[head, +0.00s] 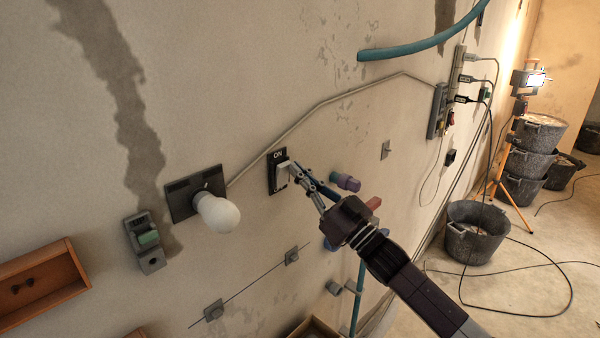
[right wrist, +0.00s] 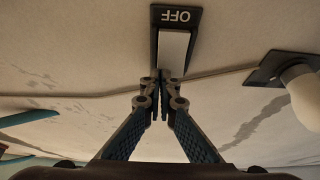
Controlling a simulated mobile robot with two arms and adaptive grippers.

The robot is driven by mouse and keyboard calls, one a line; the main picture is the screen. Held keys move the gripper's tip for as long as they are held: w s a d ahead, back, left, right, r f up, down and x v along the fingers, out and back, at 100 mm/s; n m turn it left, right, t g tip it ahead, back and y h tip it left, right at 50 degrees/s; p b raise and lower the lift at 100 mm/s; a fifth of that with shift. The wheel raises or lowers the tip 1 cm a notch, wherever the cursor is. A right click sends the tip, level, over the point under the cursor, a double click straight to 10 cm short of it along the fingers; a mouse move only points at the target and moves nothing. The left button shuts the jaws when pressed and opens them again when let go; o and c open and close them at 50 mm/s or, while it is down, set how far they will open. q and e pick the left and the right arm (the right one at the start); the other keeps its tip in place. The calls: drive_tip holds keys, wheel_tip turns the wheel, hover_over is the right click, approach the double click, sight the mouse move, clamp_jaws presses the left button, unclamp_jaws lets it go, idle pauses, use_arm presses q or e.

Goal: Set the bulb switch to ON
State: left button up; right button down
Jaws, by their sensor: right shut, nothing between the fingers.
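The bulb switch (head: 272,184) is a black plate with a white rocker on the wall, with ON printed at its top in the head view. In the right wrist view the switch (right wrist: 183,12) shows the OFF label upside down above the white rocker (right wrist: 172,48). My right gripper (head: 291,168) is shut and empty, its fingertips at the rocker; I cannot tell whether they touch it. The fingertips (right wrist: 160,80) hide part of the switch. The white bulb (head: 216,213) juts from a dark plate left of the switch and looks unlit. My left gripper is not in view.
A grey box with a green button (head: 148,237) and a wooden wall box (head: 40,285) are at the left. Buckets (head: 477,232), cables and a work lamp stand farther right.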

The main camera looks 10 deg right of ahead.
drive_tip(key=shift+w+r, duration=0.15)
drive_tip(key=shift+r, duration=0.4)
idle(0.6)
drive_tip(key=shift+w+a+r, duration=0.15)
drive_tip(key=shift+r, duration=0.05)
drive_tip(key=shift+w+a+r, duration=0.15)
drive_tip(key=shift+w+r, duration=0.05)
drive_tip(key=shift+r, duration=0.1)
drive_tip(key=shift+p, duration=0.3)
idle(0.4)
